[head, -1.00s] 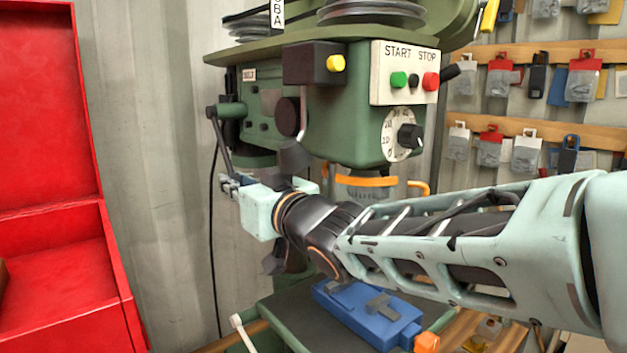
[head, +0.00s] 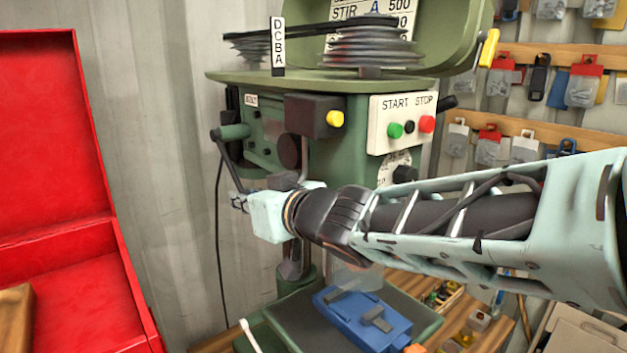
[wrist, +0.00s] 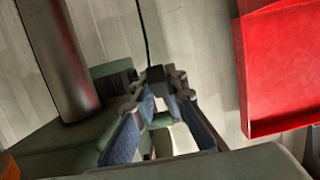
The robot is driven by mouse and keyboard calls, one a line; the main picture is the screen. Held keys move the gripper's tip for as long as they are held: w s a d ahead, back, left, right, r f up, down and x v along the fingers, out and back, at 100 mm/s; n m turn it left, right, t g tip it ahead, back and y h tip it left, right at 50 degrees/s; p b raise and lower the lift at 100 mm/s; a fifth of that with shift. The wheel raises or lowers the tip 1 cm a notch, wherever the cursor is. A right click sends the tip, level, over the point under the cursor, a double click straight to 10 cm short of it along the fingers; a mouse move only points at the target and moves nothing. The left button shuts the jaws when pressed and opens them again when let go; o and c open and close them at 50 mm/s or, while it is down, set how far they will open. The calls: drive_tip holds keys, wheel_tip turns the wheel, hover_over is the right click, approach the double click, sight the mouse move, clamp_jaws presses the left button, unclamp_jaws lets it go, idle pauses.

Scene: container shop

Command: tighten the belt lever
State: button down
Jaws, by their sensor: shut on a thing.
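The belt lever (head: 228,165) is a thin dark rod hanging from a green pivot on the left side of the green drill press (head: 345,135). It slants down and to the right in the head view. My gripper (head: 240,202) is at its lower end, shut on it. In the wrist view, the two blue-padded fingers of my gripper (wrist: 165,78) narrow towards their tips, beside the green machine body. The grip on the rod is small and dark there, so its exact contact is hard to see.
A red cabinet (head: 50,130) stands at the left. The belt pulleys (head: 370,45) sit on top of the press under a raised cover. A blue vise (head: 362,318) is on the press table below my arm. A dark cable hangs along the wall behind the lever.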

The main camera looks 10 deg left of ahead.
drive_tip(key=shift+s+d+r+p, duration=0.1)
drive_tip(key=shift+s+d+p, duration=0.05)
drive_tip(key=shift+p, duration=0.2)
drive_tip(key=c, duration=1.9)
unclamp_jaws()
drive_tip(key=shift+c, duration=0.2)
drive_tip(key=shift+s+d+r, duration=0.1)
drive_tip(key=v, duration=1.1)
drive_tip(key=shift+s+d+r, duration=0.2)
drive_tip(key=shift+r, duration=0.05)
drive_tip(key=shift+c, duration=0.2)
